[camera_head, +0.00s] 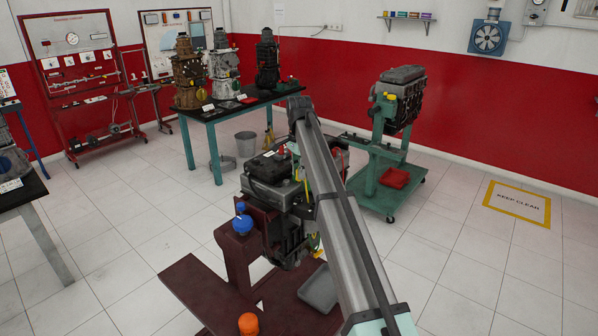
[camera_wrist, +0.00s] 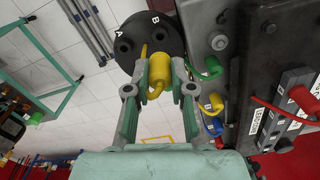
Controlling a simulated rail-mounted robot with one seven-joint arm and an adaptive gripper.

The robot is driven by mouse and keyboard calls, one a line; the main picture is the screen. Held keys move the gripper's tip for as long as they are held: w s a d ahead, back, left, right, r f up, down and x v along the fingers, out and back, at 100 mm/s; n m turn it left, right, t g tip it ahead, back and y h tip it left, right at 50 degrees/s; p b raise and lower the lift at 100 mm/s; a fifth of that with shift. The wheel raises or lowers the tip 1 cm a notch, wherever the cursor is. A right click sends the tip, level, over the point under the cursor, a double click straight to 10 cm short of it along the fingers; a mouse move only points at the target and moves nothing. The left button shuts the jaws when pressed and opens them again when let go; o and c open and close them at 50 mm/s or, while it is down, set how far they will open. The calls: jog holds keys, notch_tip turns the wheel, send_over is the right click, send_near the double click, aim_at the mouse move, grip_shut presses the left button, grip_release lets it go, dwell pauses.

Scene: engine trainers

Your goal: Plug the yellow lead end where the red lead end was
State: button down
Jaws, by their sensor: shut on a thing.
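In the wrist view, my gripper (camera_wrist: 159,76) is shut on the yellow lead end (camera_wrist: 157,88), a short yellow cylinder with a thin yellow lead curving beside it. Just beyond it is a black round part (camera_wrist: 144,62) with dark holes lettered A and B. I cannot tell whether the yellow end touches it. A red lead (camera_wrist: 275,112) runs along the right side; its end is not clear. A green lead end (camera_wrist: 208,70) sits at the engine housing, right of my gripper. In the head view, my arm hides the gripper and the yellow end.
The engine (camera_head: 268,170) is on a maroon stand (camera_head: 232,262) with a blue knob (camera_head: 242,222). A blue lead end (camera_wrist: 213,127) is close to my right finger. A grey tray (camera_head: 318,290) and orange cap (camera_head: 248,323) are low. Another engine trolley (camera_head: 385,190) stands behind.

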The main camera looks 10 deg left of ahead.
aim_at(299, 182)
jog(key=shift+f, duration=0.2)
dwell(0.6)
jog(key=shift+f+b, duration=0.6)
jog(key=shift+f, duration=1.95)
jog(key=shift+f, duration=0.9)
dwell(0.6)
jog(key=c, duration=0.9)
grip_release()
jog(key=shift+r, duration=0.15)
